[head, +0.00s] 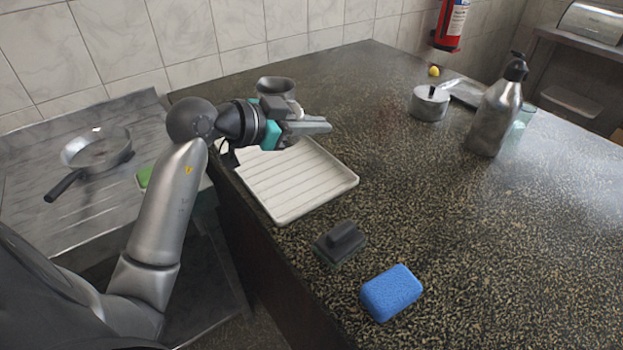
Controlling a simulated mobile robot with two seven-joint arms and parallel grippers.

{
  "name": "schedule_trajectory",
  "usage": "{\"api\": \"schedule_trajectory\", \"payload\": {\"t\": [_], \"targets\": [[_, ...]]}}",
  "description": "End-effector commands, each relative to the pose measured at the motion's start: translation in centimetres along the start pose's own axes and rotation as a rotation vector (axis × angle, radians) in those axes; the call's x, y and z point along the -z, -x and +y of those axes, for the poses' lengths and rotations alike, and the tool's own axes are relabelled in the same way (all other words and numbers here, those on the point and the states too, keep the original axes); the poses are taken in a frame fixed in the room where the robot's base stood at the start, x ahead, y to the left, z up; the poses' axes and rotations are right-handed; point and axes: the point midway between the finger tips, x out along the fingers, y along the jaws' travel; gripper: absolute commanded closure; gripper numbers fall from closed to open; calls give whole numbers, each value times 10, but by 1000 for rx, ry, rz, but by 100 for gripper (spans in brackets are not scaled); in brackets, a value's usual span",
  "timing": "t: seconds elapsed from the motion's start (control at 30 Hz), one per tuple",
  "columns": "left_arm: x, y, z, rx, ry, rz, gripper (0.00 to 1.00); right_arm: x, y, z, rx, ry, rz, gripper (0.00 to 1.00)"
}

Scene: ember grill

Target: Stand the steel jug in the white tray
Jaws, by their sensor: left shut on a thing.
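The steel jug (276,87) is a small grey metal vessel, seen with its rim up at the back end of the white tray. My left gripper (304,127) is shut on it, and its fingers hide the lower part of the jug. The white tray (318,189) is shallow and ribbed and lies on the dark counter near its left edge. The jug looks upright; I cannot tell whether its base touches the tray. My right gripper is not in view.
A dark scrubber block (339,243) and a blue sponge (391,292) lie in front of the tray. A pump bottle (496,108) and a small lidded pot (429,103) stand at the back right. A pan (97,149) rests on the left drainer. The counter's middle is clear.

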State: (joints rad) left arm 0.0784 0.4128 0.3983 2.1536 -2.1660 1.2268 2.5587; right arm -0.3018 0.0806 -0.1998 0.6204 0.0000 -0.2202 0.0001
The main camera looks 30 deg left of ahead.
Motion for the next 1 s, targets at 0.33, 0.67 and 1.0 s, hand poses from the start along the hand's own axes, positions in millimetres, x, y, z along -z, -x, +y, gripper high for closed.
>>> {"api": "schedule_trajectory", "payload": {"t": [0.33, 0.67, 1.0], "targets": [[-56, -23, 12, 0, -1, 3, 100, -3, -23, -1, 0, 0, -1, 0], [-97, -39, 21, -1, 0, 1, 100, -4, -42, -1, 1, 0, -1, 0], [-109, -44, 23, 1, -2, 4, 100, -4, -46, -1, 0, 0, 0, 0]]}}
